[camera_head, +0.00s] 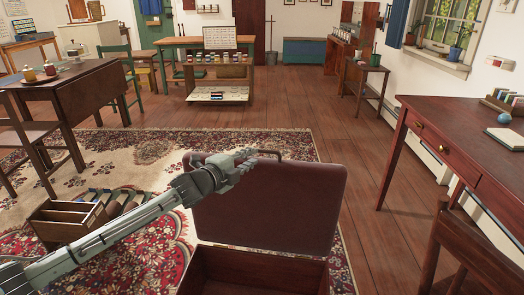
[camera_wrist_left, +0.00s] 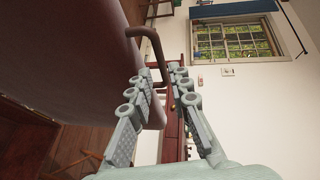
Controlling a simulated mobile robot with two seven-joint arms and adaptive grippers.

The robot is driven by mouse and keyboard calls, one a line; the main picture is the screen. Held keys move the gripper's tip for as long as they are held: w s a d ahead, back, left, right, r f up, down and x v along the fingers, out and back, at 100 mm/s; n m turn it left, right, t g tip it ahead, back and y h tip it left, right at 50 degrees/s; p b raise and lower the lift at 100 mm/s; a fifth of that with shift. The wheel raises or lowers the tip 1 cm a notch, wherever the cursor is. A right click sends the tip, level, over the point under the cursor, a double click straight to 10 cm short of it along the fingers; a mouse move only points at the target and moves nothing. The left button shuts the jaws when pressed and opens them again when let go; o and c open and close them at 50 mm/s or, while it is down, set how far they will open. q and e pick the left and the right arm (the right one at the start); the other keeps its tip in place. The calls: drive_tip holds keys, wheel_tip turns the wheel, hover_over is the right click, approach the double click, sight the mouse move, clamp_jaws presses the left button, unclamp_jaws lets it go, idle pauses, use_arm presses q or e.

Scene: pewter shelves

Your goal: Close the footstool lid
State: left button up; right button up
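The footstool (camera_head: 255,272) stands at the bottom centre of the head view, with its dark red-brown lid (camera_head: 280,208) raised nearly upright. A curved handle (camera_head: 266,153) sits on the lid's top edge. My left gripper (camera_head: 246,162) is at the lid's upper edge, beside the handle. In the left wrist view the lid (camera_wrist_left: 85,55) fills the left side, and the handle (camera_wrist_left: 154,40) reaches toward the fingertips (camera_wrist_left: 162,72). The fingers are apart, with part of the handle appearing between their tips; contact is unclear. My right gripper is not in view.
A wooden divided box (camera_head: 65,222) stands on the patterned rug (camera_head: 150,150) to the left. A desk (camera_head: 455,150) and a chair (camera_head: 470,240) stand at the right. The wooden floor (camera_head: 340,125) behind the footstool is clear.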

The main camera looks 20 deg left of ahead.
sight(261, 152)
use_arm(q)
drive_tip(key=x, duration=0.5)
drive_tip(key=shift+w+d+r, duration=0.15)
drive_tip(key=shift+w, duration=0.05)
drive_tip(key=shift+w+d+f, duration=0.15)
drive_tip(key=shift+w+f, duration=0.05)
drive_tip(key=shift+w, duration=0.4)
clamp_jaws()
